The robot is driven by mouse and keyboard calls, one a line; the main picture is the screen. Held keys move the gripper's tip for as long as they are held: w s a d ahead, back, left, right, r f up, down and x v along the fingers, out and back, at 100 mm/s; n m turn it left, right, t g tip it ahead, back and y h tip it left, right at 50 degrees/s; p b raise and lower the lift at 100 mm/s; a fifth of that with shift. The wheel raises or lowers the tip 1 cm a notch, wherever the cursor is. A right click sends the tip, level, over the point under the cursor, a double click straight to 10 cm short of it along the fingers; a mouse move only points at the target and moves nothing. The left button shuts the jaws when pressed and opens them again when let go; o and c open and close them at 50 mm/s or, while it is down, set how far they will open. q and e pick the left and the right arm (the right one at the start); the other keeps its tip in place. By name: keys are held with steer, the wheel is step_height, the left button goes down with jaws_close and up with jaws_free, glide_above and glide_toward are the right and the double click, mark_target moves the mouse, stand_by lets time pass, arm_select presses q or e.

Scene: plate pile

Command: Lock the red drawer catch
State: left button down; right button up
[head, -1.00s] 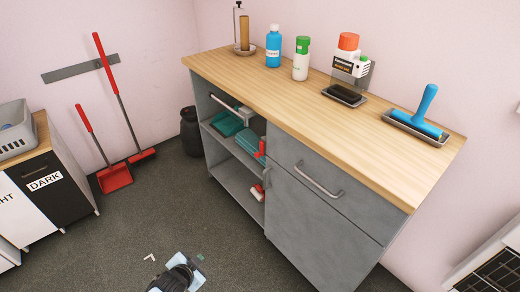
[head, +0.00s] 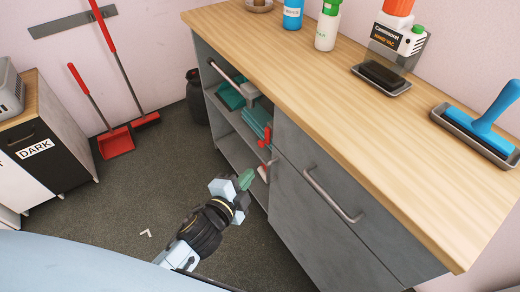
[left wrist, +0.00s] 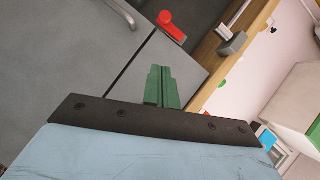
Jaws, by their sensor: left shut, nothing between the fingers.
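The red drawer catch (head: 265,138) is a small red lever at the left edge of the grey drawer front (head: 300,165), beside the open shelves. It also shows in the left wrist view (left wrist: 172,26), beyond my fingers and near the top edge. My left gripper (head: 246,179) has green fingers, which are together and empty. It is below and to the left of the catch, in front of the lower shelf, apart from the catch. In the left wrist view the shut fingers (left wrist: 160,86) point toward the cabinet front. My right gripper is not in view.
A drawer handle (head: 330,195) juts out right of the catch. A metal rail (head: 226,74) crosses the upper shelf opening, above folded teal cloths (head: 230,96). A small red-and-white item (head: 264,173) is close to my fingertips.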

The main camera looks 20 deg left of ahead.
arm_select(q)
steer(key=b, duration=0.3)
glide_toward(267, 142)
steer(key=w+d, duration=0.1)
steer(key=d, duration=0.2)
steer(key=shift+w+a+f+b, duration=0.3)
steer(key=shift+w+a, duration=0.25)
steer(key=shift+w, duration=0.3)
steer(key=shift+w+a+f+b, duration=0.15)
steer(key=shift+w+a+f, duration=0.1)
steer(key=shift+w+a, duration=0.5)
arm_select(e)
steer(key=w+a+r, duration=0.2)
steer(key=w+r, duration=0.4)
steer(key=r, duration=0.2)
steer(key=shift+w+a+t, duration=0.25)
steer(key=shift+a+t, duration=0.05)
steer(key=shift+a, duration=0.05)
arm_select(q)
steer(key=shift+w+d, duration=0.1)
steer(key=shift+d, duration=0.05)
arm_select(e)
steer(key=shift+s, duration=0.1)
